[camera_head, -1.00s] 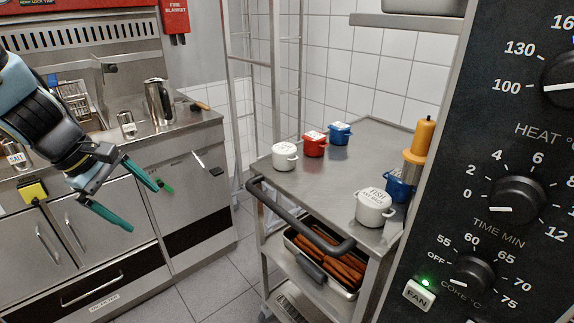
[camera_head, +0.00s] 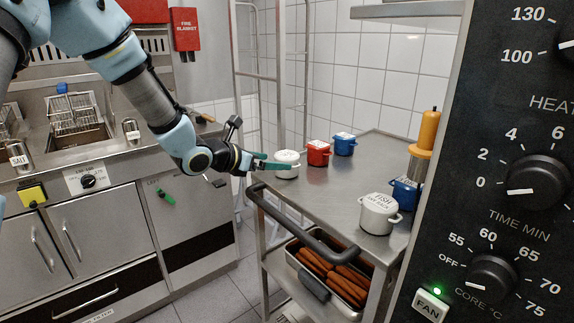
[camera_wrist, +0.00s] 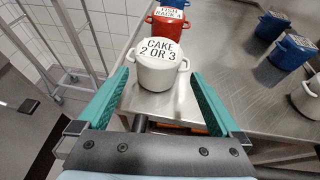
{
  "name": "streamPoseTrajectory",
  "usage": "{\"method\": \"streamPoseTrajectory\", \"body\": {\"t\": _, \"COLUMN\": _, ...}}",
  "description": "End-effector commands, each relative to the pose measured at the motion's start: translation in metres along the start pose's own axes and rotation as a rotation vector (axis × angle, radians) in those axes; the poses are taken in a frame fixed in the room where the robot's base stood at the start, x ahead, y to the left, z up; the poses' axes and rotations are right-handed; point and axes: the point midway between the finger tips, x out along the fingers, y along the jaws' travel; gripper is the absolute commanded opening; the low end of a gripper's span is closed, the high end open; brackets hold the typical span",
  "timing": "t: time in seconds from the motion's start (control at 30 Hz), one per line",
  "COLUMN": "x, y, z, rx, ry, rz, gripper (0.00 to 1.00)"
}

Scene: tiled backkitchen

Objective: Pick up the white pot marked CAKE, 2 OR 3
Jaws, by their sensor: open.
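The white pot marked CAKE, 2 OR 3 (camera_wrist: 160,72) stands upright near the end of the steel trolley top in the wrist view. In the head view the white pot (camera_head: 288,170) is partly hidden by my fingers. My gripper (camera_wrist: 158,98) is open, with its green fingers pointing at the pot. The pot appears ahead of and between the fingertips in the wrist view, and I see no grip on it. In the head view my gripper (camera_head: 272,164) is at the left edge of the trolley, by the pot.
A red pot (camera_head: 318,154) and a blue pot (camera_head: 344,145) stand behind the white pot on the trolley top (camera_head: 330,192). A white pot marked FISH (camera_head: 379,215), another blue pot (camera_head: 405,192) and an orange-topped item (camera_head: 428,130) stand to the right. The trolley handle (camera_head: 290,222) runs along the near edge.

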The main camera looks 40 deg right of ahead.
Motion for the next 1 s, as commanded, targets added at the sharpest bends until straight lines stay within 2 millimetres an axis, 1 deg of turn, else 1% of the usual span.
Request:
{"method": "streamPoseTrajectory", "body": {"t": 0.03, "x": 0.007, "y": 0.000, "z": 0.001, "rx": -0.001, "ry": 0.001, "rz": -0.002, "gripper": 1.00}}
{"method": "streamPoseTrajectory", "body": {"t": 0.1, "x": 0.015, "y": 0.000, "z": 0.001, "rx": 0.000, "ry": 0.001, "rz": -0.001, "gripper": 1.00}}
{"method": "streamPoseTrajectory", "body": {"t": 0.33, "x": 0.029, "y": 0.001, "z": 0.001, "rx": 0.000, "ry": 0.003, "rz": -0.001, "gripper": 1.00}}
{"method": "streamPoseTrajectory", "body": {"t": 0.63, "x": 0.066, "y": 0.002, "z": -0.001, "rx": 0.001, "ry": 0.002, "rz": -0.001, "gripper": 1.00}}
{"method": "streamPoseTrajectory", "body": {"t": 0.73, "x": 0.071, "y": 0.003, "z": -0.002, "rx": 0.002, "ry": 0.001, "rz": 0.001, "gripper": 1.00}}
{"method": "streamPoseTrajectory", "body": {"t": 0.93, "x": 0.072, "y": 0.003, "z": -0.003, "rx": 0.002, "ry": 0.002, "rz": 0.001, "gripper": 1.00}}
{"method": "streamPoseTrajectory", "body": {"t": 0.97, "x": 0.072, "y": 0.003, "z": -0.003, "rx": 0.002, "ry": 0.002, "rz": 0.001, "gripper": 0.99}}
{"method": "streamPoseTrajectory", "body": {"t": 1.0, "x": 0.072, "y": 0.003, "z": -0.003, "rx": 0.002, "ry": 0.002, "rz": 0.001, "gripper": 0.94}}
